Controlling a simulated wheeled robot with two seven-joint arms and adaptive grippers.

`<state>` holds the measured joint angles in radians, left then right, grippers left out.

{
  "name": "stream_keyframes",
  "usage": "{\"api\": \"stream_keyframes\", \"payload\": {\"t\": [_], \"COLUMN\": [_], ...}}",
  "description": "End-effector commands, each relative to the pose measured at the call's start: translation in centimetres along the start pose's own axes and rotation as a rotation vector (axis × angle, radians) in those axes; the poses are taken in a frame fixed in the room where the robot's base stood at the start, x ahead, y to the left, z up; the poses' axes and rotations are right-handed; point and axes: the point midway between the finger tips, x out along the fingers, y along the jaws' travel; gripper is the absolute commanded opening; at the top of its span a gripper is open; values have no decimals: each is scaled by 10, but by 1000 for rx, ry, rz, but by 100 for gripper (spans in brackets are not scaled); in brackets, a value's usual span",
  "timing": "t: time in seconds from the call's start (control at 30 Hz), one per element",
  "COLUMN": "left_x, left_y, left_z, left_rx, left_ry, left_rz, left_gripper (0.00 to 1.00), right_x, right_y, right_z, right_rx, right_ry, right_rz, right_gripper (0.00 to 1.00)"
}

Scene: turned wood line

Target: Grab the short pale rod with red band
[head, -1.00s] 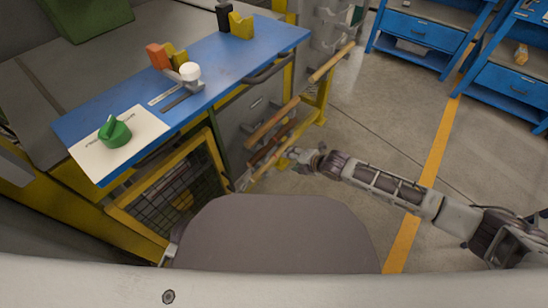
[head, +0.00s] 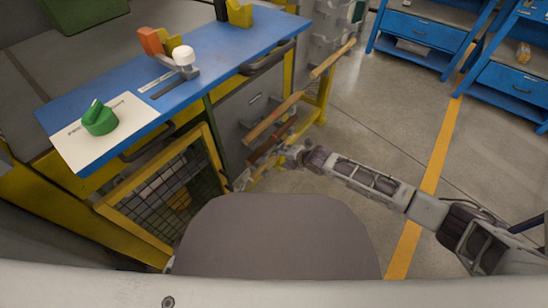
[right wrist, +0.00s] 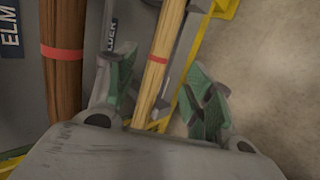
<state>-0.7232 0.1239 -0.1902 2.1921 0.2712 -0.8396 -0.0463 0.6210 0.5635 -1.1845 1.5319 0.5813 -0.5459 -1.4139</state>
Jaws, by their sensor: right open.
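A pale rod (right wrist: 165,42) with a red band runs between the two fingers of my right gripper (right wrist: 163,98) in the right wrist view. The fingers are apart on either side of it, and I see no contact. Its lower end is hidden by the gripper body. A dark brown rod (right wrist: 62,95), also with a red band, stands to the left, outside the fingers. In the head view my right gripper (head: 287,157) is small beside the rod rack, and the banded rod is hard to pick out there. My left gripper is not in view.
Other rods, a pale one (head: 273,118) and one at the upper right (head: 332,58), rest on the yellow rack (head: 322,102). Open floor (head: 385,115) lies to the right.

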Motion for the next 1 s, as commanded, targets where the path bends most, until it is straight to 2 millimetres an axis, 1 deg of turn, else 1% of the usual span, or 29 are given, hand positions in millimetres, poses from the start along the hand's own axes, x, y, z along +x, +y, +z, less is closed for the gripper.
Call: {"api": "stream_keyframes", "payload": {"t": [0.53, 1.0], "left_x": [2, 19], "left_y": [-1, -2], "left_z": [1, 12], "left_rx": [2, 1], "left_ry": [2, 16], "left_rz": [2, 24], "left_gripper": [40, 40], "right_x": [5, 30], "right_y": [1, 1], "right_z": [0, 0], "right_rx": [-1, 0], "right_ry": [0, 0], "right_rz": [1, 2], "right_gripper": [52, 52]}}
